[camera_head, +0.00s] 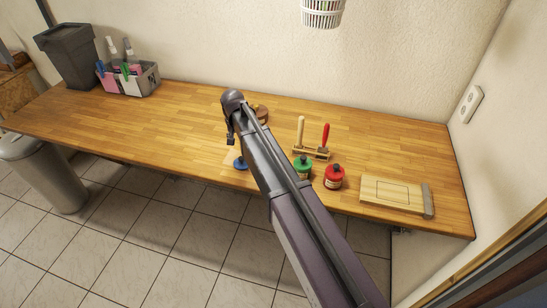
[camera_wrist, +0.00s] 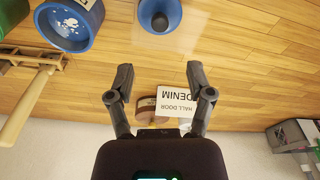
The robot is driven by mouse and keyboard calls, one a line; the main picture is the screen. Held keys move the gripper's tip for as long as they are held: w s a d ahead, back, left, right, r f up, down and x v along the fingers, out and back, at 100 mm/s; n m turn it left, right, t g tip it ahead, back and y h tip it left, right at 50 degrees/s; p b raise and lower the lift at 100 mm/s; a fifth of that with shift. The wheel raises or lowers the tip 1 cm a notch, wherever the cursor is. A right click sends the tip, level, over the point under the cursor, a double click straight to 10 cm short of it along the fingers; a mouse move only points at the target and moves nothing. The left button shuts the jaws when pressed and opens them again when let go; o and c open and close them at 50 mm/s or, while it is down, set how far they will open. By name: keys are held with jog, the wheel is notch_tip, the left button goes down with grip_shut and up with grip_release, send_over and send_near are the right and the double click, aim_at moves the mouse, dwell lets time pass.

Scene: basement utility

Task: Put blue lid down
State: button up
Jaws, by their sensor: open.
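The blue lid (camera_head: 241,164) lies on the wooden worktop near its front edge, just left of my arm. It also shows in the wrist view (camera_wrist: 160,14), at the top edge, with a dark knob on it. My gripper (camera_wrist: 163,88) is open, its two fingers spread with nothing held between them, and it is apart from the lid. A blue can (camera_wrist: 68,38) stands beside the lid in the wrist view; my arm hides it in the head view.
A green can (camera_head: 303,167) and a red can (camera_head: 334,177) stand right of my arm, before a wooden rack (camera_head: 311,153) with brushes. A board (camera_head: 392,194) lies farther right. A lettered card (camera_wrist: 176,103) stands behind my fingers. The worktop's left middle is clear.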

jog(key=s+d+n+g, duration=0.1)
jog(key=s+d, duration=2.3)
jog(key=shift+d, duration=0.15)
notch_tip(320, 180, down, 6)
jog(key=b, duration=0.6)
jog(key=shift+a+f, duration=0.15)
jog(key=shift+a, duration=0.1)
